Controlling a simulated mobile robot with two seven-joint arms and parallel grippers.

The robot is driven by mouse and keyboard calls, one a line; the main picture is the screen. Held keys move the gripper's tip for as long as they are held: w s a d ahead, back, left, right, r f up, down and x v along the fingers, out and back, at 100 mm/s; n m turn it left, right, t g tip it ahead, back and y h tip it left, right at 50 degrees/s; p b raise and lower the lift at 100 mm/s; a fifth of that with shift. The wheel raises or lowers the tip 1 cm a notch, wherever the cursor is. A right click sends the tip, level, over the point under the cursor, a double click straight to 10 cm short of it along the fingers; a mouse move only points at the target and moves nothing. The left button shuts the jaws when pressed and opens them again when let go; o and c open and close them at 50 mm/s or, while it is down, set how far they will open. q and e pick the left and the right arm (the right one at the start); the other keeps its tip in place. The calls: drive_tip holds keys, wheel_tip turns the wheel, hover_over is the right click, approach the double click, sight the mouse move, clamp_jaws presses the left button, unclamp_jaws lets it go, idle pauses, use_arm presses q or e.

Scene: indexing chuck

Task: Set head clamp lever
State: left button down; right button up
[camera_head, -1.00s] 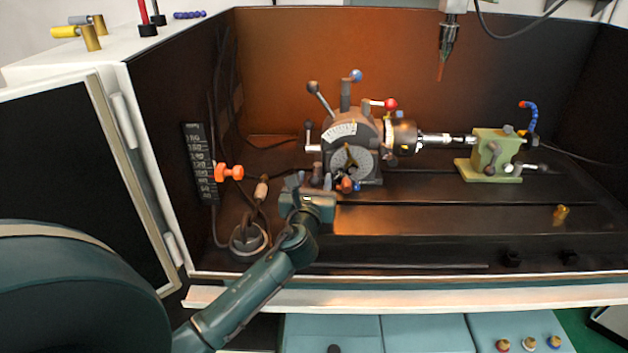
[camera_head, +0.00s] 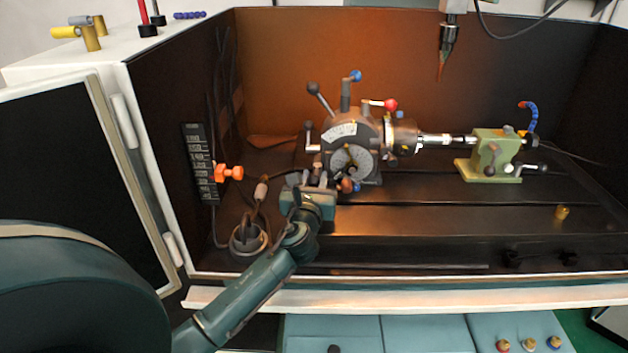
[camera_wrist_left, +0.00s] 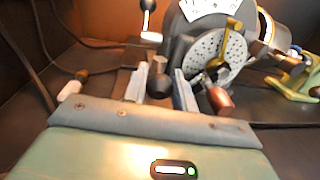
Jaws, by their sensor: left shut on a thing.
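The grey dividing head (camera_head: 345,140) stands on the slotted table, with a pale graduated scale and a round perforated plate (camera_head: 350,160) on its front. My left gripper (camera_head: 316,180) is low at the head's front left. In the left wrist view its two fingers (camera_wrist_left: 160,90) are closed around a dark ball knob (camera_wrist_left: 159,82) on a short stem. I take this for the head clamp lever; the fingers mostly hide it in the head view. A brown-red crank handle (camera_wrist_left: 220,100) is just right of the fingers. My right gripper is not in view.
Levers with a dark ball (camera_head: 312,88), a blue ball (camera_head: 355,76) and a red ball (camera_head: 390,104) rise from the head. A chuck (camera_head: 403,138) and shaft lead right to a green tailstock (camera_head: 492,152). Cables lie left of the gripper. The front right table is mostly clear.

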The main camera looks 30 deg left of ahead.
use_arm(q)
drive_tip(key=shift+s+a+r+m+h+p, duration=0.1)
drive_tip(key=shift+a+r+m+h+p, duration=0.15)
drive_tip(key=shift+m+h+p, duration=0.3)
drive_tip(key=shift+s+a+m+t+h+p, duration=0.1)
drive_tip(key=shift+a+m+t+h+p, duration=0.15)
drive_tip(key=shift+t+h+p, duration=0.25)
drive_tip(key=h, duration=0.1)
drive_tip(key=m+h, duration=0.1)
drive_tip(key=shift+a+f+m+h, duration=0.25)
drive_tip(key=shift+a+m+h, duration=0.05)
drive_tip(key=shift+a+h, duration=0.1)
drive_tip(key=shift+s+a+m+t+h, duration=0.1)
drive_tip(key=shift+a+m+t+h, duration=0.2)
drive_tip(key=shift+m+h, duration=0.5)
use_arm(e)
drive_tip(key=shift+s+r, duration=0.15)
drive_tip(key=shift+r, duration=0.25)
use_arm(q)
drive_tip(key=c, duration=1.2)
unclamp_jaws()
drive_tip(key=shift+d, duration=0.1)
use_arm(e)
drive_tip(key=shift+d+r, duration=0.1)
